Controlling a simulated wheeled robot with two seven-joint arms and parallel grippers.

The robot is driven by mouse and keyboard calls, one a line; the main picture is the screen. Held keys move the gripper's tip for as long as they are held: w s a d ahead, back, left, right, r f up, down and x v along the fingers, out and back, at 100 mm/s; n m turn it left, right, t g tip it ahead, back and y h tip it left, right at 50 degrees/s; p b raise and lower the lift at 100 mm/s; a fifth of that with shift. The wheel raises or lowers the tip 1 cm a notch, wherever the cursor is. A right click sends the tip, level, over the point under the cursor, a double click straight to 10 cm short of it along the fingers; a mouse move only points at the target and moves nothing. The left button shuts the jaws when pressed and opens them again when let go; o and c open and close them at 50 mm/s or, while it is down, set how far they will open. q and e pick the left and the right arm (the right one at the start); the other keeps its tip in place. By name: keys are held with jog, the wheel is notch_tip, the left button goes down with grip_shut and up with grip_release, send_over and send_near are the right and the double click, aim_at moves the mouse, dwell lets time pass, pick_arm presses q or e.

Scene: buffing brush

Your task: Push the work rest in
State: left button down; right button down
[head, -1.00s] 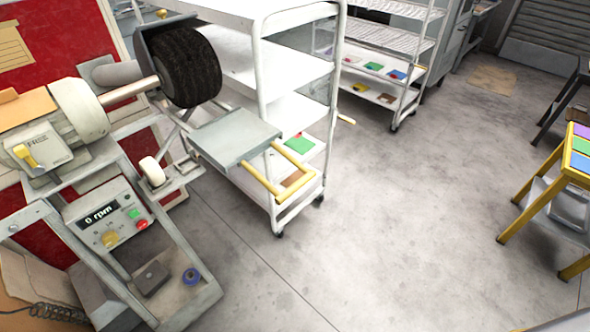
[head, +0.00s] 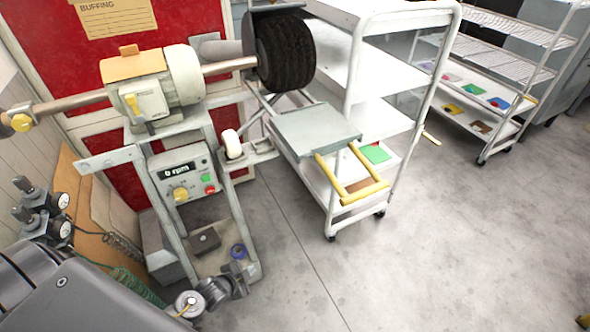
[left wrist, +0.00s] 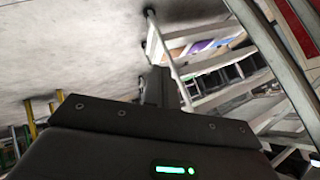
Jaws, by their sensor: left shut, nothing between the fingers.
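The work rest is a flat grey plate (head: 315,130) in front of the black buffing wheel (head: 286,52). A yellow U-shaped handle (head: 352,190) sticks out from its front edge. A gap shows between the plate and the wheel. I cannot make out the work rest in that view. My right gripper is not in view.
The buffing machine carries a motor (head: 150,85) and a control box (head: 183,176) reading 0 rpm. A white shelf cart (head: 400,20) stands close behind and right of the work rest. Gauges (head: 62,200) are at the left.

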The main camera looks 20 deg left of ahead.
pick_arm(q)
jog(key=w+d+r+m+t+h, duration=0.1)
jog(key=w+r+m+t, duration=0.15)
jog(key=r, duration=0.65)
jog(key=w+d+r+m+t+h, duration=0.1)
jog(key=w+r+m, duration=0.25)
jog(key=r, duration=0.55)
jog(key=s+d+r+m+t+h+b, duration=0.1)
jog(key=d+r+m+t+h, duration=0.2)
jog(key=r, duration=0.8)
jog(key=s+d+r+m+h+b, duration=0.15)
jog(key=d+r+m, duration=0.25)
jog(key=r, duration=0.6)
jog(key=w+p, duration=0.6)
jog(key=w, duration=0.6)
jog(key=shift+d, duration=0.35)
jog(key=shift+r, duration=0.1)
